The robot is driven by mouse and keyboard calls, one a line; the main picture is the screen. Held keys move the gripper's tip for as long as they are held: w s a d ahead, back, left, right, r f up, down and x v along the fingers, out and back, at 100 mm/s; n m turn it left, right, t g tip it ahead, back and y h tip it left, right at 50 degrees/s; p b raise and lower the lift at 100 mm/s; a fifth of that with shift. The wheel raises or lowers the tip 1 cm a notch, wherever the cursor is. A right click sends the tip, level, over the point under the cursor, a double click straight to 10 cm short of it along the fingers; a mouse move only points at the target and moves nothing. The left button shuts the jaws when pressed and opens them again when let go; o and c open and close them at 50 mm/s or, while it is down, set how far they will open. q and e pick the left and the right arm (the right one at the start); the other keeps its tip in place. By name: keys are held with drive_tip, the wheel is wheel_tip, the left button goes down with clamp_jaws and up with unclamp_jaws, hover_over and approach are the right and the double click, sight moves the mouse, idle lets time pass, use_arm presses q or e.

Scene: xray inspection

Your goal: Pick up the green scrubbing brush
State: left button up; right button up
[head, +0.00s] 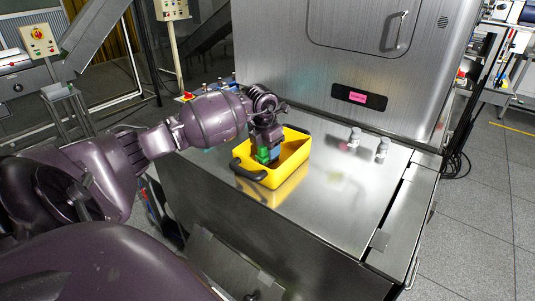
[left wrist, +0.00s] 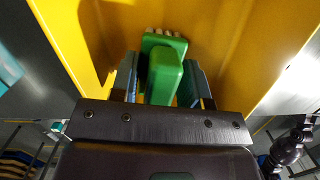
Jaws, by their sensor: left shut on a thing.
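The green scrubbing brush (left wrist: 165,72) is between the two fingers of my left gripper (left wrist: 160,85) in the left wrist view, with pale bristles at its far end. In the head view the brush (head: 263,155) shows as a small green block at the fingertips of my left gripper (head: 269,154). The left gripper is shut on it, inside or just over the yellow tray (head: 262,177) with dark handles. Part of the brush is hidden by the fingers. My right gripper is not in view.
The tray stands on a shiny steel table (head: 330,215). A large steel cabinet (head: 345,70) rises behind. The table's front right is clear.

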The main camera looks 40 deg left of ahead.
use_arm(q)
drive_tip(key=shift+c, duration=0.7)
drive_tip(key=shift+r, duration=0.15)
